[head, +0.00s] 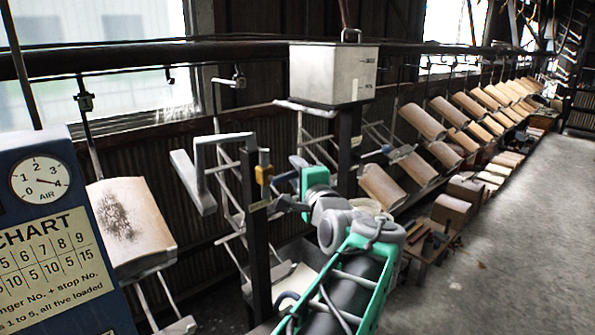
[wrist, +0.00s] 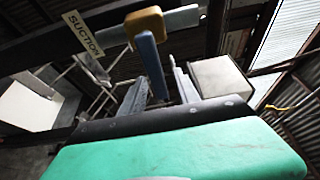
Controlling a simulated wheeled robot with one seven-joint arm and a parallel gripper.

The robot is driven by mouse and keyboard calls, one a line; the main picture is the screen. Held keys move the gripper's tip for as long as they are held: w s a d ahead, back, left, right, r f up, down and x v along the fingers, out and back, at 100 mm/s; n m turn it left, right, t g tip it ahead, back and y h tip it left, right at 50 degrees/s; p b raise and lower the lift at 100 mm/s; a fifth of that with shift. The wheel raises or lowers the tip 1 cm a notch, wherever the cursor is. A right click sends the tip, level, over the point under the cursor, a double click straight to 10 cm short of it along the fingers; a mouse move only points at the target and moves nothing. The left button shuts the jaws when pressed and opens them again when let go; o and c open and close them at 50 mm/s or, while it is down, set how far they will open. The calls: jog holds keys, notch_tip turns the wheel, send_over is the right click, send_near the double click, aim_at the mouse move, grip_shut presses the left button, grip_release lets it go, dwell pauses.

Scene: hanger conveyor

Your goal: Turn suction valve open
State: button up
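The suction valve has a yellow hub (head: 263,175) on a dark post (head: 256,235); the hub also shows in the wrist view (wrist: 145,22). A blue lever (wrist: 151,66) runs from the hub; in the head view the lever (head: 264,157) points up. A SUCTION label (wrist: 83,33) is on the post beside it. My gripper (head: 279,192) is just right of the valve in the head view. In the wrist view my gripper (wrist: 160,92) has its two grey fingers apart, with the lever's end appearing between them. I cannot tell whether they touch it.
A white box (head: 334,75) stands on a second dark post behind my arm. A blue panel (head: 60,235) with an air gauge and chart is at left. A tile (head: 130,218) hangs beside it. Rows of tiles (head: 420,122) line the conveyor; the floor (head: 500,250) at right is clear.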

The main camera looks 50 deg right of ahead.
grip_shut()
dwell(1.4)
